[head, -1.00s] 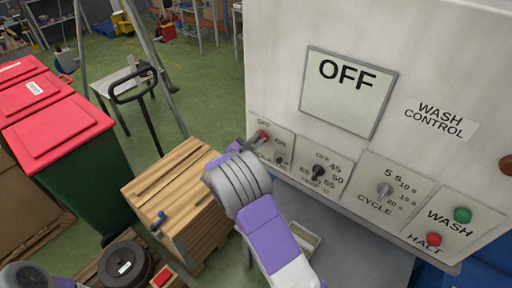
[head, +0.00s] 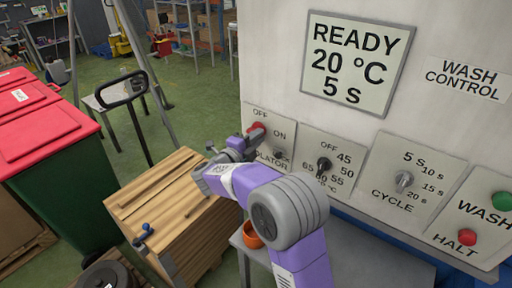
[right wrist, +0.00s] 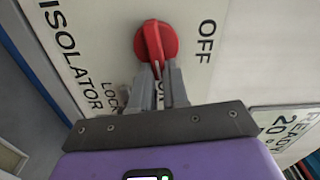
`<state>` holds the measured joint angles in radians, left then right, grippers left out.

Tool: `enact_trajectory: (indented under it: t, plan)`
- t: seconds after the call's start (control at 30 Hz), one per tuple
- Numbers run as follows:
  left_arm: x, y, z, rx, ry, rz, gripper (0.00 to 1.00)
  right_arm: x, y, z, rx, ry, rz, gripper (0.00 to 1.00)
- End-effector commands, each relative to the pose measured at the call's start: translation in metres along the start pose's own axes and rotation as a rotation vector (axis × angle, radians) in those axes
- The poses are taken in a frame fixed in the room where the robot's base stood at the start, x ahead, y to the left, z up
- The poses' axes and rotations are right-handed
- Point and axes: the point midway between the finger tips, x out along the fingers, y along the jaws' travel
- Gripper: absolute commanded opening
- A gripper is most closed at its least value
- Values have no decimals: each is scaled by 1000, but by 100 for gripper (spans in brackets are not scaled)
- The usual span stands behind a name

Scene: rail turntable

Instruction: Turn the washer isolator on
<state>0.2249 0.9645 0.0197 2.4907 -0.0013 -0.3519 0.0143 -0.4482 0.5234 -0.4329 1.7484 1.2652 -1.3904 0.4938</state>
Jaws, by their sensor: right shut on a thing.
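The isolator's red knob (head: 257,127) sits on the labelled plate at the left of the wash control panel. In the right wrist view the red knob (right wrist: 155,42) shows close up, with OFF to its right and the ON label partly hidden behind the fingers. My right gripper (right wrist: 160,74) is shut on the knob's lower end; in the head view the right gripper (head: 248,138) reaches it from the lower left. The display (head: 353,62) reads READY, 20 °C, 5 s. My left gripper is out of view.
Right of the isolator are the temperature knob (head: 323,164), the cycle knob (head: 404,179), a green wash button (head: 503,201) and a red halt button (head: 467,237). A wooden crate (head: 165,200) and a red-lidded bin (head: 40,135) stand to the left. An orange bowl (head: 252,236) sits below.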

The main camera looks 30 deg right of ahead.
Motion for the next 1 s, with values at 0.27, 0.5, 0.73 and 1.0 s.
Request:
enact_trajectory:
  t: [0.27,0.5,0.73,1.0]
  plan:
    - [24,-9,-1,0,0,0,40,0,5,0,124,1,2,0]
    - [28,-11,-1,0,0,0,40,0,4,0,162,1,2,0]
    - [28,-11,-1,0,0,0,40,0,4,0,166,0,2,0]
    - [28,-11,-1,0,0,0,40,0,4,0,165,0,2,31]
